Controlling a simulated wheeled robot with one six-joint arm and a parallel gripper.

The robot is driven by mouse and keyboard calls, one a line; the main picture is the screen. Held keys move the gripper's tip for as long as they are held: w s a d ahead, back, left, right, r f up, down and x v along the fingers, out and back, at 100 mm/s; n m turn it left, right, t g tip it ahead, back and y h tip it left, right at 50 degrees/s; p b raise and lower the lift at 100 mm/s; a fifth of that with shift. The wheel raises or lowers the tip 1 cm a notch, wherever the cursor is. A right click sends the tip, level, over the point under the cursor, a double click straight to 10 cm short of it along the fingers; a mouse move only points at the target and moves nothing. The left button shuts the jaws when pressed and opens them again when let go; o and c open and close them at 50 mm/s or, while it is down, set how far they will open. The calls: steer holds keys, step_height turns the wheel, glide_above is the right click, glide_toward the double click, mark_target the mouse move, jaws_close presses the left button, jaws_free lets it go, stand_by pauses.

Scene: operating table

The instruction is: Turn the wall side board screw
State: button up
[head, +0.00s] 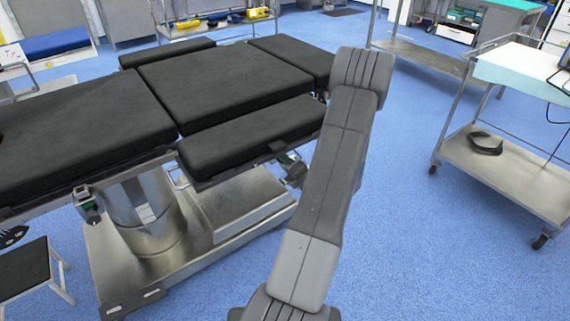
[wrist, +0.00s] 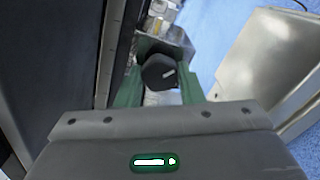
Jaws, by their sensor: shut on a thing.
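The side board screw (wrist: 160,72) is a dark knob with a light mark on its face, in the middle of the wrist view. My gripper (wrist: 161,84) has its green fingers on either side of the knob and is shut on it. A metal block and fitting lie just behind the knob. In the head view my arm hides most of the gripper, and the screw cannot be made out there. The operating table (head: 205,83) has black pads, and its side board (head: 250,132) runs along the near side, close to my arm.
The table's steel base (head: 228,210) stands below. Another clamp (head: 88,208) is on the near rail at left. A steel trolley (head: 515,165) with a dark curved object (head: 485,143) stands at right. A stool (head: 25,268) is at lower left. Blue floor (head: 430,250) between table and trolley is clear.

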steer(key=n+b, duration=1.3)
steer(key=n, duration=1.3)
steer(key=shift+d+f+b, duration=0.1)
steer(key=shift+b, duration=0.25)
steer(key=o, duration=1)
steer(key=p+v, duration=0.3)
steer(key=v, duration=1)
steer(key=shift+s+d, duration=0.25)
steer(key=shift+s, duration=0.05)
